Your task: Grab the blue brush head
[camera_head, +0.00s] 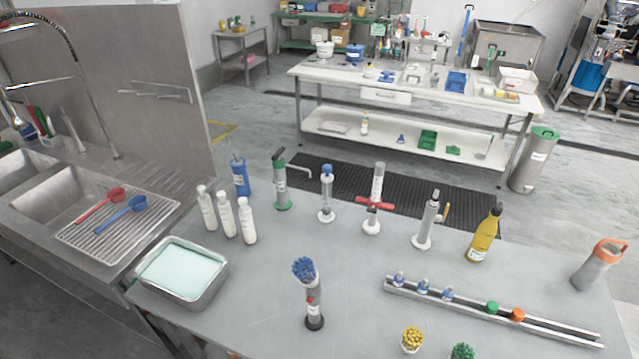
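The blue brush head (304,269) has dense blue bristles. It sits on top of an upright grey handheld tool (313,304) with a black base, near the front middle of the grey table. The tool leans slightly. A yellow brush head (412,337) stands on the table to its right, near the front edge. A green brush head (462,351) is farther right, partly cut off by the bottom of the picture. Neither of my grippers shows in the head view.
A metal tray of pale green liquid (221,281) lies left of the brush tool. White bottles (227,214) and several pump or grinder devices (326,196) stand behind it. A rail with small caps (550,326) lies right. The table around the tool is clear.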

